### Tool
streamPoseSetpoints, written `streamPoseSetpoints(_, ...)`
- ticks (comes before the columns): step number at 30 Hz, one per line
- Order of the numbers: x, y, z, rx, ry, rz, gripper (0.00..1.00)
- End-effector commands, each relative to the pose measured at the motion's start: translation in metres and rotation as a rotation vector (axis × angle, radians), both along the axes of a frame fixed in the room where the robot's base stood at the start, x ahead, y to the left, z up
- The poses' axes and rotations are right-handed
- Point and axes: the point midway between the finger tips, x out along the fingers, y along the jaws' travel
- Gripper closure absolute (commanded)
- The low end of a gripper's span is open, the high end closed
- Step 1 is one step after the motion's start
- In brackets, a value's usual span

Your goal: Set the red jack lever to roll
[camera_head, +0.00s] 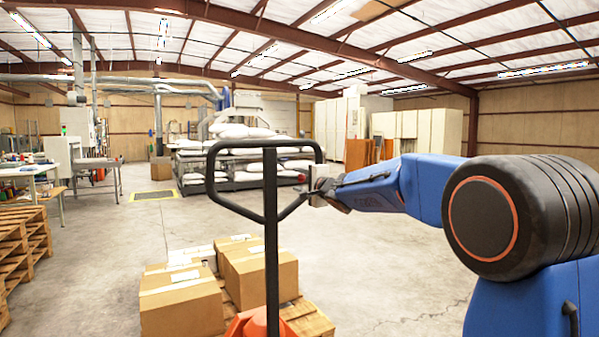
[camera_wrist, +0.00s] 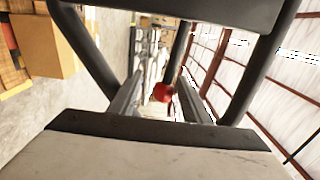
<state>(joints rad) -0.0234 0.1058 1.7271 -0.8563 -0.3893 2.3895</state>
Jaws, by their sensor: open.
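The pallet jack's black loop handle (camera_head: 212,180) stands upright on its dark shaft (camera_head: 270,240) in the head view. Its orange-red base (camera_head: 262,324) shows at the bottom. My gripper (camera_head: 319,188) is at the right side of the loop. In the wrist view my gripper (camera_wrist: 160,88) is open, with its two grey fingers apart. The lever's red knob (camera_wrist: 163,92) shows between the fingers, near a dark rod (camera_wrist: 181,45). I cannot tell whether the fingers touch it.
Cardboard boxes (camera_head: 182,300) sit on a wooden pallet (camera_head: 308,320) beyond the jack. Stacked pallets (camera_head: 22,245) stand at the left. A rack with white pillows (camera_head: 240,132) stands behind. The floor (camera_head: 400,270) between the boxes and my arm is clear.

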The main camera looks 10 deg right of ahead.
Motion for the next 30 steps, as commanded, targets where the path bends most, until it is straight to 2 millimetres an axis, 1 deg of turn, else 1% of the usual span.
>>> streamPoseSetpoints(5, 0.0, 0.0, -0.006, 0.0, 0.0, -0.001, 0.56)
streamPoseSetpoints(8, -0.005, -0.002, -0.006, -0.001, 0.001, -0.001, 0.56)
streamPoseSetpoints(30, -0.073, -0.024, -0.005, -0.001, 0.0, 0.0, 0.56)
